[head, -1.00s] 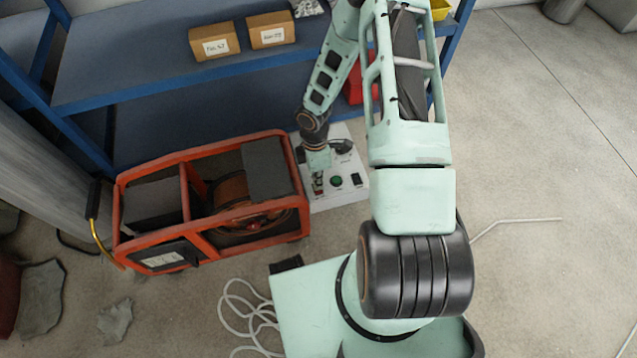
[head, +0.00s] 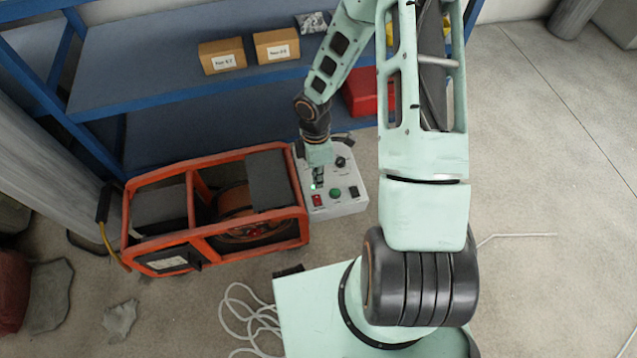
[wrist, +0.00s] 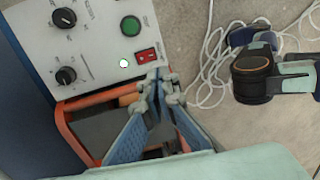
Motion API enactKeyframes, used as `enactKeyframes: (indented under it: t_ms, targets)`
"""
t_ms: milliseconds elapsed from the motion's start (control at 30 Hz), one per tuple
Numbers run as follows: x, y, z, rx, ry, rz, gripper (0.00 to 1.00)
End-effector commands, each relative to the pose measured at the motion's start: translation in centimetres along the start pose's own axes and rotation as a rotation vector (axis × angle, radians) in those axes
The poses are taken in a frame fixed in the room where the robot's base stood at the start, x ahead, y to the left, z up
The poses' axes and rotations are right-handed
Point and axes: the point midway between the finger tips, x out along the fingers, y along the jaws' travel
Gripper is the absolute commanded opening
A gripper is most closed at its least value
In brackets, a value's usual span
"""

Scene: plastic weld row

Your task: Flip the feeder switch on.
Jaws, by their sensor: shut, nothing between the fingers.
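The control box (head: 345,206) is light grey and stands on the floor right of the orange-framed machine. Its panel has a red rocker switch (head: 316,200), a green button (head: 336,192), a black switch (head: 354,191) and black knobs. The red switch (wrist: 146,56) shows close up in the wrist view, beside a bright white round lamp (wrist: 123,63). The labels are too small to tell which switch is the feeder's. My gripper (head: 318,184) is shut and empty, just above the panel near the red switch. In the wrist view its fingertips (wrist: 157,82) appear just below that switch; contact cannot be told.
The orange-framed machine (head: 219,239) stands close on the left of the box. A blue shelf (head: 180,88) with two cartons is behind, and a red bin (head: 361,97) sits there. White cable (head: 245,310) lies on the floor. The floor at right is mostly clear.

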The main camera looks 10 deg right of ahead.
Motion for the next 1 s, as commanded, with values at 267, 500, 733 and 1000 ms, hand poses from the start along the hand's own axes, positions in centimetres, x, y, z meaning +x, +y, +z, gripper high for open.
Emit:
enactKeyframes:
  t_ms: [267,500,733,1000]
  targets:
    - [-2.4,-0.6,0.0,0.000,0.001,0.000,0.00]
    - [-2.4,-0.6,0.0,0.000,0.001,-0.001,0.00]
    - [-2.4,-0.6,0.0,0.000,0.000,0.000,0.00]
    - [-4.0,0.6,3.9,0.101,-0.058,0.032,0.00]
